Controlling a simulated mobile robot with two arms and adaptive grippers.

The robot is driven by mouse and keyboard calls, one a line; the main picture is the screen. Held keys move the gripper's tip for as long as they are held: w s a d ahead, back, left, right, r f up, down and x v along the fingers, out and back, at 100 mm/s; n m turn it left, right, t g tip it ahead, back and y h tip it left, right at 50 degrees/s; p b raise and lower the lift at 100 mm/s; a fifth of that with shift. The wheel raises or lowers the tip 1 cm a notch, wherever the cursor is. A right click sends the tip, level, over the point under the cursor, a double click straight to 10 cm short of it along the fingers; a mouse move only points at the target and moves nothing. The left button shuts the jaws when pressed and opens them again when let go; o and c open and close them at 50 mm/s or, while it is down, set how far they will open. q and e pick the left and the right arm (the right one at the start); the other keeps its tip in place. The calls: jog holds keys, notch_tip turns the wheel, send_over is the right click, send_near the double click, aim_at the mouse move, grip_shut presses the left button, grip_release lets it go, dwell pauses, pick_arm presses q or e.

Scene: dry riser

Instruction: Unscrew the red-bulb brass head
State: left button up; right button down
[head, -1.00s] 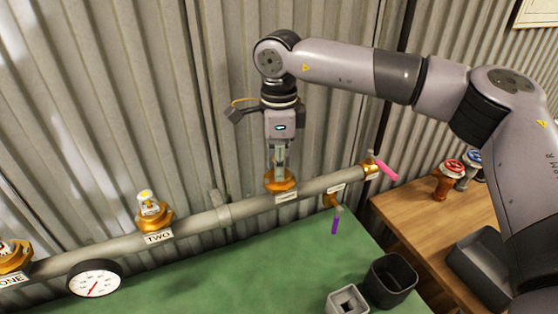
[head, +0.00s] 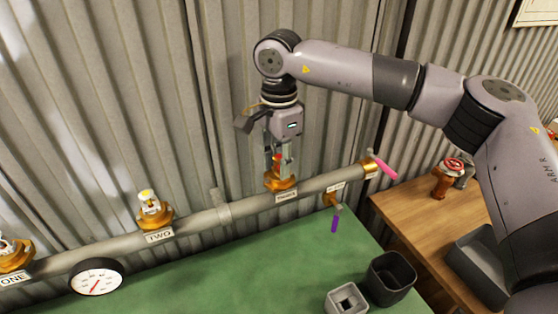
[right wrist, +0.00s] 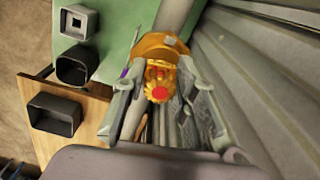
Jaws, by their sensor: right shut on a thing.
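In the right wrist view the fingers flank the head just above the brass fitting. The lower threads are hidden. My left gripper is not in view.
Fittings with pale-bulb heads stand at TWO (head: 150,205) and ONE (head: 12,250). A gauge (head: 96,277) hangs on the pipe (head: 200,222). A pink-handled valve (head: 382,168) and purple lever (head: 335,223) are at right.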

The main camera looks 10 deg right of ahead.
jog(key=n, duration=0.5)
jog(key=shift+r+n, duration=0.1)
jog(key=shift+n, duration=0.2)
jog(key=c, duration=1.3)
grip_release()
